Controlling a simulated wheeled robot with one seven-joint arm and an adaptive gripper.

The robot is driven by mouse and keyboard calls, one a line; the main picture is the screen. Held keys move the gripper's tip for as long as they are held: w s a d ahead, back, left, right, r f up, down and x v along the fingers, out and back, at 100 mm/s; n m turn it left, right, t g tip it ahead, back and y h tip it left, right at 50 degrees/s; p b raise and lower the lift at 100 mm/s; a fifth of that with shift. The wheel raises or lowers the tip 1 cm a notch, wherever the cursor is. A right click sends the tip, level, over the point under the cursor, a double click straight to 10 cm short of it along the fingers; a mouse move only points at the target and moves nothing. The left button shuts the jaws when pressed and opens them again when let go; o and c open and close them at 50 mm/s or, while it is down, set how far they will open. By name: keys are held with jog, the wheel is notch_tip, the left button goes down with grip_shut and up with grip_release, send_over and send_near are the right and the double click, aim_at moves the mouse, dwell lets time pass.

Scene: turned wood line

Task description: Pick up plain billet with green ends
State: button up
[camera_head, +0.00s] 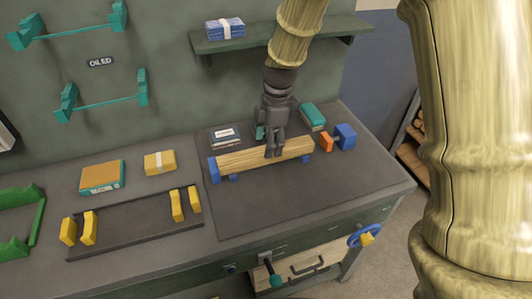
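A plain wooden billet (240,159) lies level across the dark work surface, over low blue supports. A blue block (213,170) stands at its left end. I see no green on its ends in this view. My gripper (274,154) points down at the billet, right of its middle, with its fingers overlapping the wood in the picture. The fingers look close together. I cannot tell whether they grip the billet or only stand over or in front of it.
An orange and blue piece (345,137) stands past the billet's right end. A teal box (313,117) and a dark box with a white label (225,134) lie behind. A tray with yellow supports (130,228) is at left. The surface in front is clear.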

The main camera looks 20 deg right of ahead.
jog(key=shift+s+a+f+p, duration=0.1)
jog(key=shift+s+f+p, duration=0.25)
jog(key=shift+s+f, duration=0.1)
jog(key=f, duration=0.2)
jog(key=w+f, duration=0.1)
jog(key=shift+a+p, duration=0.25)
jog(key=shift+p, duration=0.1)
jog(key=shift+f, duration=0.15)
jog(key=shift+s, duration=0.25)
jog(key=shift+w, duration=0.15)
jog(key=c, duration=1.4)
